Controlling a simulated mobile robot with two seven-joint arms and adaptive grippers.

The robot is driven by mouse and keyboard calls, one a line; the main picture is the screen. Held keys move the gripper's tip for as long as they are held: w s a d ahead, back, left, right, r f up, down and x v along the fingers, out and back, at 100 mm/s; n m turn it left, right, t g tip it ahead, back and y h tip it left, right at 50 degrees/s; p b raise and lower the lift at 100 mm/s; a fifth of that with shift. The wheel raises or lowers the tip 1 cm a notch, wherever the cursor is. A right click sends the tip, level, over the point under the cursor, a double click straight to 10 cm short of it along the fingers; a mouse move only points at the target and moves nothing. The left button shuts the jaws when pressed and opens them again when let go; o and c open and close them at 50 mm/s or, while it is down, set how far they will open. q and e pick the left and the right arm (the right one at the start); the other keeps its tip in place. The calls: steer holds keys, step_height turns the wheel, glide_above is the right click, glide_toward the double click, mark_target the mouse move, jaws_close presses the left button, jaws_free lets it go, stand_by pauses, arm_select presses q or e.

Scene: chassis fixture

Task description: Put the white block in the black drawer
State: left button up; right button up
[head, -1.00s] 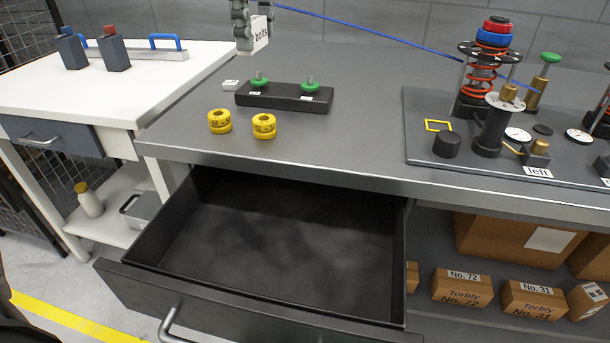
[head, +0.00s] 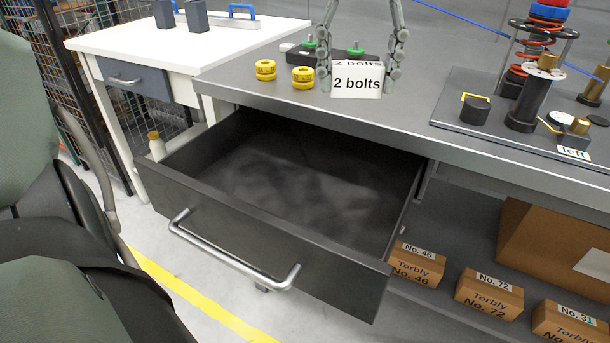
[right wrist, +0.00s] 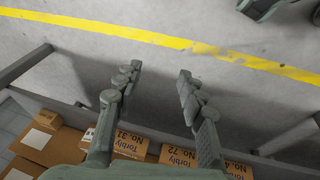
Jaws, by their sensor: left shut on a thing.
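The white block (head: 357,82), labelled "2 bolts", is held between the fingertips of my left gripper (head: 360,72) at the top centre of the head view. My left gripper is shut on it, in front of the grey bench top and to the upper right of the drawer. The black drawer (head: 235,232) is pulled open below the bench. Its inside is empty. My right gripper (right wrist: 156,78) shows in the right wrist view, with its fingers apart and nothing between them, over the floor.
A spring fixture (head: 525,95) stands at the right. Cardboard boxes (head: 488,292) sit on the shelf below. A white table (head: 180,52) is at the left.

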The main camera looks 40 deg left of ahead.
arm_select(q)
steer(key=s+d+f+m+b, duration=0.2)
steer(key=s+f+m+b, duration=0.25)
steer(key=f, duration=0.55)
steer(key=m, duration=0.1)
glide_above(338, 223)
step_height(338, 223, down, 5)
steer(key=shift+f+p, duration=0.15)
steer(key=shift+p, duration=0.15)
steer(key=shift+f, duration=2.35)
arm_select(e)
steer(key=w+a+r+t+y, duration=0.1)
steer(key=w+a+r+t, duration=0.1)
steer(key=r, duration=0.4)
steer(key=w+a+r+t+y, duration=0.1)
steer(key=w+a+r+t, duration=0.2)
steer(key=r, duration=0.4)
steer(key=shift+w+a+n+t, duration=0.3)
steer(key=shift+w+a+n, duration=0.1)
steer(key=shift+w+a, duration=0.4)
steer(key=shift+a, duration=0.1)
